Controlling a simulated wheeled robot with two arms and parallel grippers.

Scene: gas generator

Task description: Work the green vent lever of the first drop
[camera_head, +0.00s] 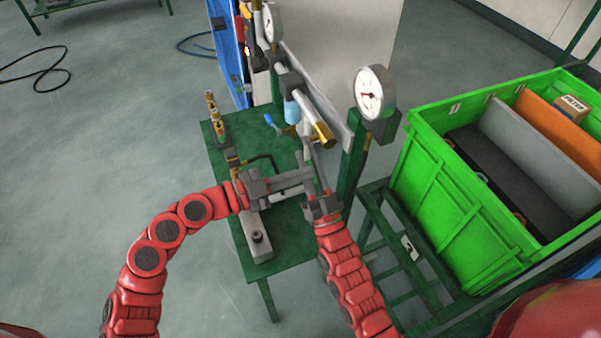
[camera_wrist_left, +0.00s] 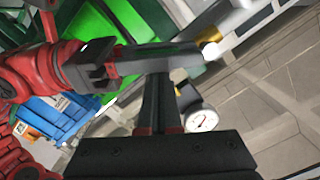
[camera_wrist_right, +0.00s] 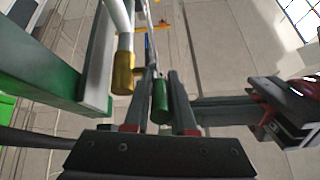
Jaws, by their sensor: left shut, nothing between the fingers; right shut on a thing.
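The green vent lever (camera_wrist_right: 160,101) shows as a short green grip between the two fingers of my right gripper (camera_wrist_right: 161,82) in the right wrist view. My right gripper (camera_head: 309,152) is shut on it, just below the brass-ended pipe (camera_head: 325,136); the same brass end hangs to the left in the right wrist view (camera_wrist_right: 122,75). In the head view the lever is hidden by the fingers. My left gripper (camera_head: 311,177) is shut and empty, reaching across from the left close to the right fingers. In the left wrist view its fingertips (camera_wrist_left: 160,82) lie near my right gripper's fingers.
A white gauge (camera_head: 370,92) on a green post stands right of the pipe. A blue-handled valve (camera_head: 270,119) and brass fittings (camera_head: 215,115) stand left. A grey block with a black knob (camera_head: 258,244) sits on the green table (camera_head: 290,255). A green crate (camera_head: 440,205) is at right.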

